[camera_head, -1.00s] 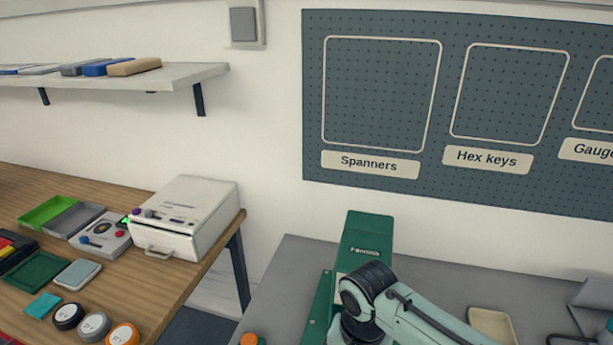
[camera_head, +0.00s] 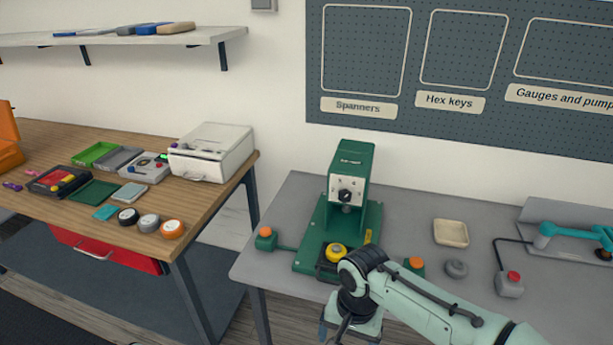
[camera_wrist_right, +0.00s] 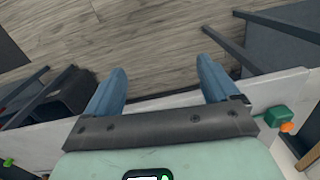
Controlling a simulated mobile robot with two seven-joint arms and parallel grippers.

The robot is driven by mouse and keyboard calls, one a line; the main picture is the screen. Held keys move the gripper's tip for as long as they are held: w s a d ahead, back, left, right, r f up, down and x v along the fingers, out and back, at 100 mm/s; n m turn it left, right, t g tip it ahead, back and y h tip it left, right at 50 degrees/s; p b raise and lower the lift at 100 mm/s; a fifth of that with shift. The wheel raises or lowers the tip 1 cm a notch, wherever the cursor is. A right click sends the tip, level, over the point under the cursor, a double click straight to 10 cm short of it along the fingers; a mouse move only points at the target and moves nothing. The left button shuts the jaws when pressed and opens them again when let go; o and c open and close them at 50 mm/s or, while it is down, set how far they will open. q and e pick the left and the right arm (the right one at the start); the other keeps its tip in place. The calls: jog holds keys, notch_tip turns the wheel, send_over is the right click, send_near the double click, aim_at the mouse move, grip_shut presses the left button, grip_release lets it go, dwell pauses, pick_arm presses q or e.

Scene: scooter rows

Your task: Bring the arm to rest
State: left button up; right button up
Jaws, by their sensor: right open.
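My right arm (camera_head: 430,305) comes in from the lower right of the head view, pale green with dark joints. Its elbow-like dark joint is in front of the near edge of the grey bench (camera_head: 290,225). My right gripper (camera_wrist_right: 162,72) shows in the right wrist view with two blue fingers wide apart and nothing between them. Wood-plank floor shows beyond the fingers. In the head view the gripper is mostly cut off at the bottom edge. My left gripper is in no view.
A green press (camera_head: 350,180) stands on the grey bench just behind my right arm. A beige tray (camera_head: 451,233) and a red-button box (camera_head: 510,285) lie to its right. A wooden table (camera_head: 205,225) with trays, tape rolls and a white machine (camera_head: 212,152) stands left, across a gap.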

notch_tip(320, 180, down, 23)
jog(key=s+n+g+y+p, duration=0.1)
jog(key=s+g+y+p, duration=0.1)
jog(key=y+p, duration=0.1)
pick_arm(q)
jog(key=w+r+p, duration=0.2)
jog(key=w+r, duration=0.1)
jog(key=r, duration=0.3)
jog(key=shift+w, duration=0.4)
pick_arm(e)
jog(key=s+d+f, duration=0.2)
jog(key=s+f, duration=0.4)
jog(key=s, duration=0.2)
jog(key=s+d+f+m+t, duration=0.1)
jog(key=s+d+f, duration=0.1)
jog(key=s+f, duration=0.4)
jog(key=shift+s+d, duration=0.25)
jog(key=shift+s, duration=1)
jog(key=shift+r, duration=0.1)
